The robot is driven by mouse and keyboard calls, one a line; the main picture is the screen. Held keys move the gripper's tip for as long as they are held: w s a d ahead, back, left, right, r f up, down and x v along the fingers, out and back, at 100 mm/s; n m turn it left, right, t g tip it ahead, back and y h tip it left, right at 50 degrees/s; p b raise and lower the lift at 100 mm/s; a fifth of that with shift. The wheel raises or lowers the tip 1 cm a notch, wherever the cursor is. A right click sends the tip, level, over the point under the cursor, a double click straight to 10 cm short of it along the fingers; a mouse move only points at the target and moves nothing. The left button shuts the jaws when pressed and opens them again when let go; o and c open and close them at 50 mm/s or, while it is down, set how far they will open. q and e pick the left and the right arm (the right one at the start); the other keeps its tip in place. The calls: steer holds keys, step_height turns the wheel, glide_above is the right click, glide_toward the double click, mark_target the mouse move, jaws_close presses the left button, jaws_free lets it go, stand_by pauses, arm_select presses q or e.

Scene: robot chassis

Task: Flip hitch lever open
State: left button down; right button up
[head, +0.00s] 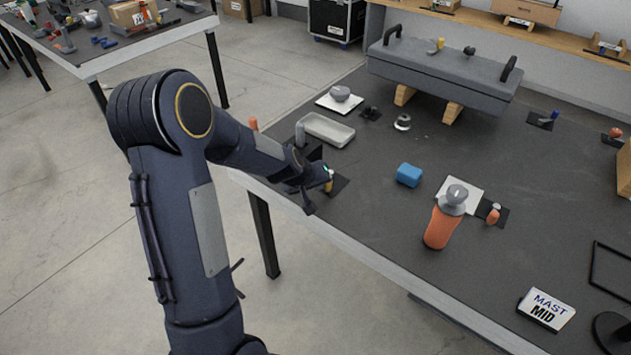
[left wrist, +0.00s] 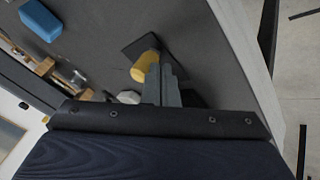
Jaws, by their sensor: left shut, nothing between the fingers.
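A small yellow-tipped piece (head: 329,185) stands on a dark plate near the left table edge; it looks like the hitch lever, though its label is not visible. In the left wrist view the yellow piece (left wrist: 145,63) sits just beyond my fingertips, tilted above a black square plate (left wrist: 137,47). My left gripper (head: 316,190) is shut and empty, low over the table right beside the yellow piece. In the left wrist view its closed fingers (left wrist: 161,82) overlap the piece's lower part; I cannot tell whether they touch. My right gripper is in no view.
A grey tray (head: 326,130) lies just behind the gripper. A blue block (head: 409,174), an orange bottle (head: 443,222) and an orange-tipped fixture (head: 493,214) are to the right. A long grey case (head: 440,75) rests on wood blocks at the back. A MAST MID sign (head: 546,309) stands front right.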

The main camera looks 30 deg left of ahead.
arm_select(q)
steer(key=shift+d+r+p, duration=0.15)
steer(key=shift+d+p, duration=0.25)
steer(key=n+y+p, duration=0.1)
steer(key=d+n+y+p, duration=0.1)
steer(key=n, duration=0.1)
steer(key=shift+w, duration=0.15)
steer(key=shift+a, duration=0.2)
steer(key=shift+w+a, duration=0.55)
steer(key=shift+s+f+b, duration=0.1)
steer(key=shift+f+b, duration=0.1)
steer(key=shift+b, duration=0.1)
